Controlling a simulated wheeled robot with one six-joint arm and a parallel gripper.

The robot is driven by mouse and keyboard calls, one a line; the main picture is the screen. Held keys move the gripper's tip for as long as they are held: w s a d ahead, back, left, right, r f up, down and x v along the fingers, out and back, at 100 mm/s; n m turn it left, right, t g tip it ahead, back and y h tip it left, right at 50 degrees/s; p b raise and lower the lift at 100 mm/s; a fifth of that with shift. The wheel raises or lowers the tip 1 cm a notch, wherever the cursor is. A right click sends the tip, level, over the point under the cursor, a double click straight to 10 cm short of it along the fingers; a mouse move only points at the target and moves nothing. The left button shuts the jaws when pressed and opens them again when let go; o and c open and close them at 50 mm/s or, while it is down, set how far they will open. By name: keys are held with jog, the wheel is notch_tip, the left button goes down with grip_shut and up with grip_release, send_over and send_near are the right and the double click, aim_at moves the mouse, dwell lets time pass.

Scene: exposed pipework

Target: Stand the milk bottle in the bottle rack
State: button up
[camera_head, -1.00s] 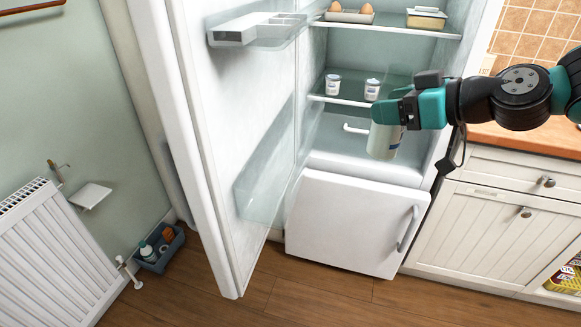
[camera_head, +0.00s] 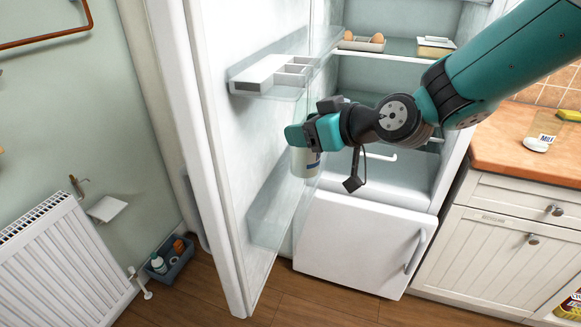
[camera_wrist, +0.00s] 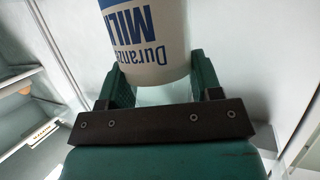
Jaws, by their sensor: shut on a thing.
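The milk bottle (camera_head: 304,165) is white with blue lettering. My gripper (camera_head: 302,138) is shut on it and holds it in the air beside the open fridge door. In the wrist view the bottle (camera_wrist: 147,45) sits between the two green fingers, and its "MILK" print reads upside down. Its far end is outside that view. A clear bottle rack (camera_head: 268,220) runs along the lower inside of the fridge door. The bottle hangs above the rack level, near its right end. I cannot tell whether it is over the rack.
A compartmented door shelf (camera_head: 268,72) is above and left of the gripper. The freezer door (camera_head: 352,243) below is shut. My arm hides part of the fridge. No bottle shows in the rack.

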aim_at(292, 171)
jog(key=shift+w+a+r, duration=0.1)
jog(key=shift+w+a, duration=0.05)
jog(key=shift+a, duration=0.35)
jog(key=shift+w+a, duration=0.15)
jog(key=shift+a, duration=0.3)
jog(key=f, duration=0.4)
jog(key=f+p, duration=0.1)
jog(key=f, duration=0.1)
jog(key=shift+w+a, duration=0.15)
jog(key=shift+a, duration=0.25)
notch_tip(292, 171, down, 5)
jog(key=shift+r, duration=0.2)
jog(key=shift+a+f+p, duration=0.2)
jog(key=shift+f+p, duration=0.25)
jog(key=shift+p, duration=0.05)
jog(key=shift+f, duration=0.1)
jog(key=shift+f+b, duration=0.2)
jog(key=shift+b, duration=0.1)
jog(key=o, duration=1.3)
